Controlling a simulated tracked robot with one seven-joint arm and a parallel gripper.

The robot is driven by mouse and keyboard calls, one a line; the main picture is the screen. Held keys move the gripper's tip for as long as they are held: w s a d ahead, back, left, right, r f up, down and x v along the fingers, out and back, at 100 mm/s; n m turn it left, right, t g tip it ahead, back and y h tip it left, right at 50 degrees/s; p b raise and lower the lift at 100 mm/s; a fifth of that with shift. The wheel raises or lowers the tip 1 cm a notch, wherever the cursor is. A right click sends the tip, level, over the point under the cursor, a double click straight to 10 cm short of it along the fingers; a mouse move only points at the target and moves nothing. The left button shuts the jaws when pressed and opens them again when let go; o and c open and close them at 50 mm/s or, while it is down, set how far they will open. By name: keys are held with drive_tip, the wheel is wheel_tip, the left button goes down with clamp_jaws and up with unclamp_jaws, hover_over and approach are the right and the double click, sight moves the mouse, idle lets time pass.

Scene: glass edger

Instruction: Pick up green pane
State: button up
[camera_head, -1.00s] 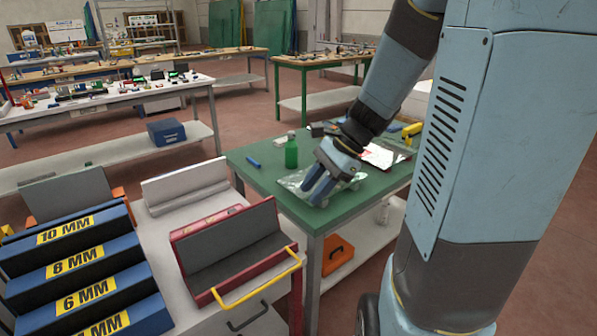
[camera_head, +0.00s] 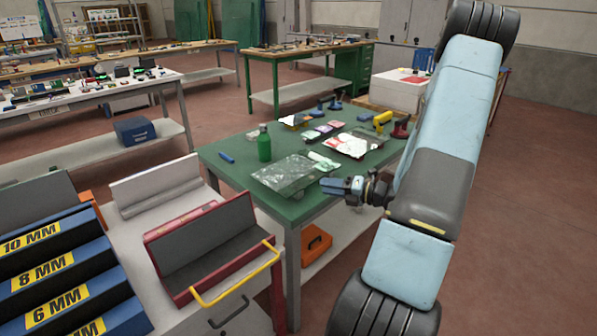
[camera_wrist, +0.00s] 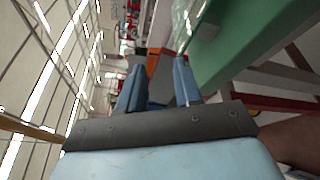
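No clearly separate green pane shows. A clear, glossy sheet-like item (camera_head: 285,175) lies on the near part of the green table (camera_head: 226,160); I cannot tell whether it is a pane. In the wrist view the table's edge (camera_wrist: 235,40) is at the upper right, with part of a shiny clear item on top. My gripper (camera_head: 324,186) is at the table's front edge, right of the clear item and apart from it. In the wrist view my gripper (camera_wrist: 158,78) has its two blue fingers spread with nothing between them.
A green bottle (camera_head: 264,145), papers and a yellow tool (camera_head: 382,119) are on the table. A red tray with a yellow handle (camera_head: 215,250) and blue racks marked in MM (camera_head: 50,275) stand at the left front. An orange case (camera_head: 315,241) sits on the table's lower shelf.

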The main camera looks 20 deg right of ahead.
drive_tip(key=d+f+m+t+h, duration=0.4)
drive_tip(key=d+f+m, duration=0.2)
drive_tip(key=d+m, duration=0.25)
drive_tip(key=shift+h, duration=0.3)
drive_tip(key=x, duration=1.3)
drive_tip(key=shift+a, duration=0.4)
drive_tip(key=c, duration=0.6)
clamp_jaws()
drive_tip(key=shift+s+f, duration=0.1)
drive_tip(key=shift+s, duration=0.05)
